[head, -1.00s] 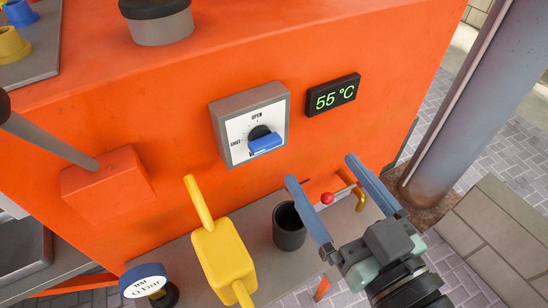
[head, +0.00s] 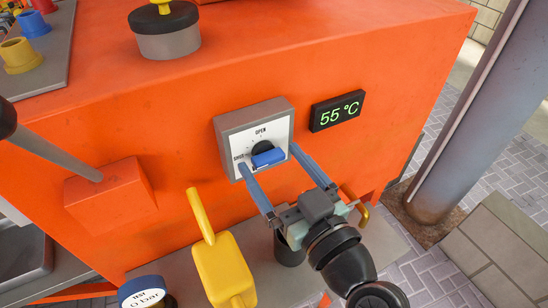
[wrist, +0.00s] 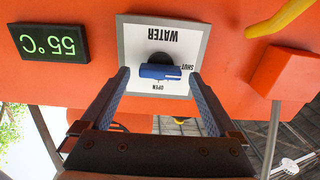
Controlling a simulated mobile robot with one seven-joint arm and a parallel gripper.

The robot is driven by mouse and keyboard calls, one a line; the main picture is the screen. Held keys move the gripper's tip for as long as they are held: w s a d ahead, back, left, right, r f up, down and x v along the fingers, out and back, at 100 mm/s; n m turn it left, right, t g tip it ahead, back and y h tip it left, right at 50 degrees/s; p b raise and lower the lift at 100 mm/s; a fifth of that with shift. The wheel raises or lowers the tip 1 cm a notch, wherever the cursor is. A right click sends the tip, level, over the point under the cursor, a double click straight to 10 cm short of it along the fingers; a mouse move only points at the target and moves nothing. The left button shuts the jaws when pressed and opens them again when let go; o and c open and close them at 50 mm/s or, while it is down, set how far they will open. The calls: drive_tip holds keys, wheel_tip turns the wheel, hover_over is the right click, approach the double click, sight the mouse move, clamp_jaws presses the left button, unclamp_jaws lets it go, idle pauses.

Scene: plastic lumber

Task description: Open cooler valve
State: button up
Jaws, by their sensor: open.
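The valve is a black round dial with a blue handle (head: 268,158), set on a white plate in a grey box (head: 226,124) on the orange machine front. The plate reads OPEN at its top and SHUT at its left in the head view. In the wrist view the plate appears upside down with WATER on it, and the blue handle (wrist: 160,72) lies crosswise. My gripper (head: 267,157) is open, with one fingertip on each side of the handle. I cannot tell whether either finger touches it. The gripper also shows in the wrist view (wrist: 160,75).
A display (head: 338,111) reading 55 °C is right of the valve. A dark cup (head: 288,250) is partly hidden beneath my gripper. A grey post (head: 470,130) stands right.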

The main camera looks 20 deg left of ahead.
drive_tip(key=shift+w+a, duration=0.25)
drive_tip(key=c, duration=1.4)
